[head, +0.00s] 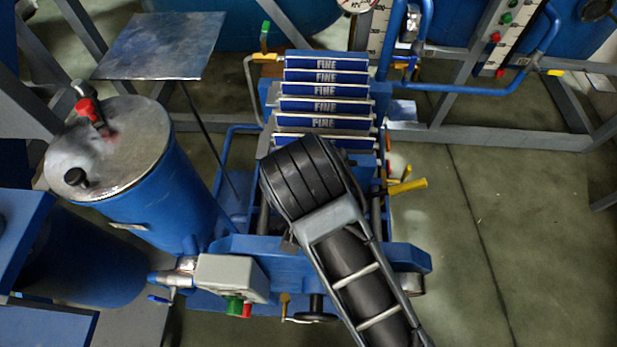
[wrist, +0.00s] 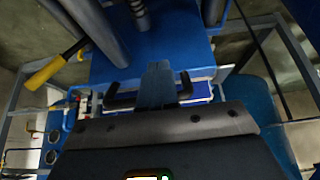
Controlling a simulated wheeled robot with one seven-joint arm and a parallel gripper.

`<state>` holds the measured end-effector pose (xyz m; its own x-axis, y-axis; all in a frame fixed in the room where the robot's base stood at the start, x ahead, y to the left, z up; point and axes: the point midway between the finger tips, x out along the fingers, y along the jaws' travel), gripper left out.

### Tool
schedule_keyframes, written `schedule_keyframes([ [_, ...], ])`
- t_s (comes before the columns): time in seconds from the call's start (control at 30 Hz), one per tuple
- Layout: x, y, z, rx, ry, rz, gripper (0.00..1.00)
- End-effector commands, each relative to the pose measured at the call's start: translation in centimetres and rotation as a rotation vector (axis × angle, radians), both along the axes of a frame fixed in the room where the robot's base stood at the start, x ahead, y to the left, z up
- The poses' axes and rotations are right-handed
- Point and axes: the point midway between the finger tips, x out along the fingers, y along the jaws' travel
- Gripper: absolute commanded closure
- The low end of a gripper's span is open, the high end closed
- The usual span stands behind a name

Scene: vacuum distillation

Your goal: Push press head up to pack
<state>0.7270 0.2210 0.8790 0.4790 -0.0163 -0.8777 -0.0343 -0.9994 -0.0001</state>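The pack (head: 325,105) is a row of blue plates marked "FINE" with pale edges, standing in the blue press frame (head: 405,258) in the head view. My arm covers the near end of the pack and the space behind it, so the press head cannot be made out there. In the wrist view a broad blue plate (wrist: 150,50), perhaps the press head, lies beyond my gripper (wrist: 150,92). The gripper's dark fingers stand apart, with a narrow blue upright part between them. I cannot tell whether they touch it. In the head view the gripper is hidden by my arm.
A blue drum (head: 165,195) with a grey lid stands left of the press, near a grey control box (head: 232,277). A yellow-handled lever (head: 407,187) sticks out on the right; a yellow handle (wrist: 55,65) also shows in the wrist view. The floor at right is open.

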Motion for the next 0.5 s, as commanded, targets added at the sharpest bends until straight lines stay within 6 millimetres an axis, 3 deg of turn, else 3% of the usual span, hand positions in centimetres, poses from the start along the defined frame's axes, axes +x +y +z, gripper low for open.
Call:
schedule_keyframes([
  [0.27,0.2,0.0,0.1,0.000,0.000,0.000,1.00],
  [0.5,1.7,0.0,0.1,0.000,-0.001,-0.001,1.00],
])
